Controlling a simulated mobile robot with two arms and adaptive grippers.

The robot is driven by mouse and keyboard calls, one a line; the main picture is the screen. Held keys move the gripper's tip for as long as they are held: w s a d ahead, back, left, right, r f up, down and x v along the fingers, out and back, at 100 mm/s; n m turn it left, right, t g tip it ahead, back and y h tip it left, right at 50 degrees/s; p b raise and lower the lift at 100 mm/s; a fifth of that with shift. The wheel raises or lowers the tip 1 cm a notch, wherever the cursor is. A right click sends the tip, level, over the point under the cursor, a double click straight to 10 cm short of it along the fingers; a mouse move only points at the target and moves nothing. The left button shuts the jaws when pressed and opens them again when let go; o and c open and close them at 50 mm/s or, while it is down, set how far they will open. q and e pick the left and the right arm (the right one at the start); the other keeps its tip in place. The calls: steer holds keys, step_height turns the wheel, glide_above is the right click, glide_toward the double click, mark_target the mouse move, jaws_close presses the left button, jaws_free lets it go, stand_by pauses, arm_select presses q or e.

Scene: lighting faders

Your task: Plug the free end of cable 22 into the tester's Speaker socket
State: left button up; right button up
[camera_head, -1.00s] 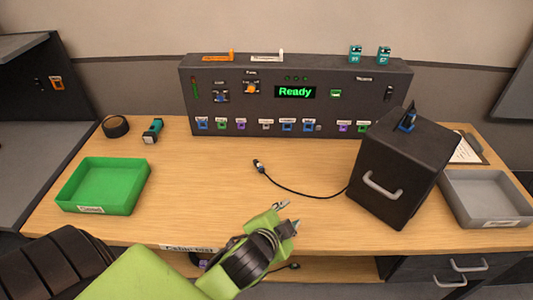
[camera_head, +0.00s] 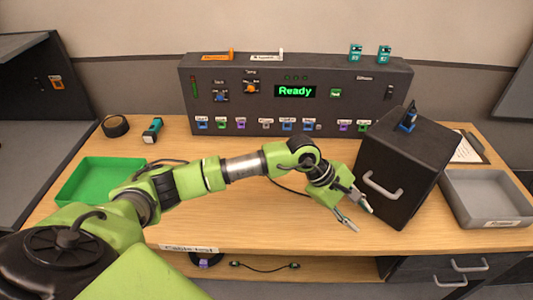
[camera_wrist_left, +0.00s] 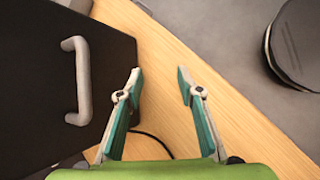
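The tester (camera_head: 300,75) is a dark panel at the back of the bench with a green "Ready" display and a row of small coloured sockets (camera_head: 285,125). The socket labels are too small for me to pick out Speaker. A thin black cable (camera_head: 290,188) lies on the bench in front of the black box; my left arm hides most of it, including the loose plug. It also shows in the left wrist view (camera_wrist_left: 155,141), behind the fingers. I cannot read a number 22 on it. My left gripper (camera_head: 361,219) is open and empty, low beside the box; its fingers (camera_wrist_left: 159,78) are spread.
The black box (camera_head: 400,165) with a grey handle stands right of my left gripper. A green tray (camera_head: 75,190) is at left, a grey tray (camera_head: 490,200) at right. Another cable (camera_head: 265,268) lies on the shelf below. The bench before the tester is mostly clear.

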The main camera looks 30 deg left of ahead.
arm_select(q)
steer(key=w+a+y, duration=0.1)
steer(key=a, duration=0.3)
steer(key=w+a+f+m+y, duration=0.1)
steer(key=a+y, duration=0.1)
steer(key=a, duration=0.3)
steer(key=w+a+y, duration=0.1)
steer(key=a+y, duration=0.1)
steer(key=a, duration=0.2)
steer(key=shift+w+a+f+m, duration=0.1)
steer(key=shift+a+f+m, duration=0.1)
steer(key=shift+f+m, duration=0.15)
steer(key=a+r+g+y, duration=0.1)
steer(key=a+r+y, duration=0.15)
steer(key=a, duration=0.65)
steer(key=a+r+y, duration=0.2)
steer(key=a+y, duration=0.2)
steer(key=a, duration=0.5)
steer(key=b+x, duration=0.2)
steer(key=x, duration=0.1)
steer(key=b+x, duration=0.2)
steer(key=x, duration=0.1)
steer(key=b+x, duration=0.2)
steer(key=x, duration=0.1)
steer(key=shift+w+d+b, duration=0.2)
steer(key=shift+w+b, duration=0.2)
jaws_close()
steer(key=shift+r+p, duration=1.85)
steer(key=shift+r, duration=0.7)
